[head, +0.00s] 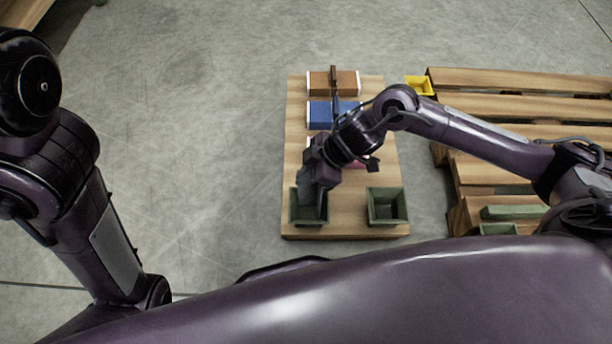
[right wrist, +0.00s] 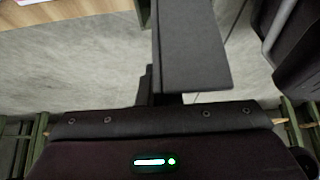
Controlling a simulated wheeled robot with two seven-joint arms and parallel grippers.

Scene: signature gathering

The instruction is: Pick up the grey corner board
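A grey piece, which looks like the grey corner board (head: 305,187), stands at a tilt in the left green bin (head: 296,216) in the head view. My right gripper (head: 318,184) is low over that bin, right against the grey piece. In the right wrist view a dark grey flat panel (right wrist: 190,45) runs up from the gripper body, with a narrow step at its lower left. The fingertips are hidden, so I cannot tell whether they are closed on it. My left arm hangs at the left of the head view; its gripper is not visible.
The bins stand on a wooden board (head: 345,226). A second green bin (head: 387,222) looks empty. Brown (head: 345,82) and blue (head: 321,114) boxes lie farther back. Floor at the left is clear.

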